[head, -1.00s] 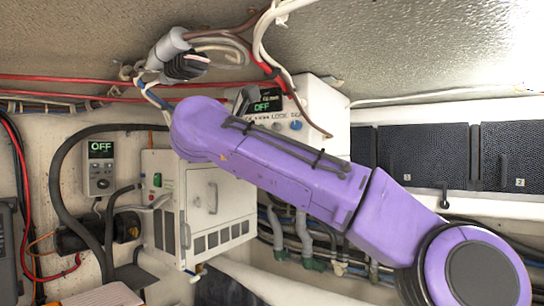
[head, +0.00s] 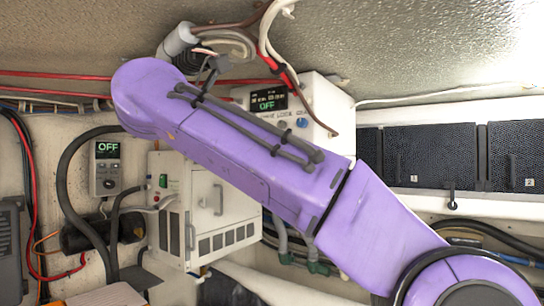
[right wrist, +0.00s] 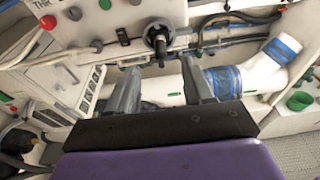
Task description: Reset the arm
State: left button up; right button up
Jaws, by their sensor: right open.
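My right arm (head: 250,150) is purple and reaches from the lower right to the upper left of the head view, in front of the wall equipment. Its gripper cannot be made out in the head view. In the right wrist view my right gripper (right wrist: 160,82) is open, with two grey fingers apart and nothing between them. A black knob or lever (right wrist: 156,38) on a white panel (right wrist: 110,18) shows just beyond the fingertips; I cannot tell the exact gap. My left gripper is in neither view.
A white box with an OFF display (head: 268,103) is partly behind my arm. A white cabinet (head: 205,215) and a small OFF controller (head: 105,168) are at left. Cables hang from the ceiling (head: 232,42). A white pipe with blue bands (right wrist: 250,75) lies beyond the fingers.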

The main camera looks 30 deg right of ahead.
jog(key=shift+v, duration=0.8)
jog(key=shift+a+r, duration=0.1)
jog(key=shift+a, duration=0.05)
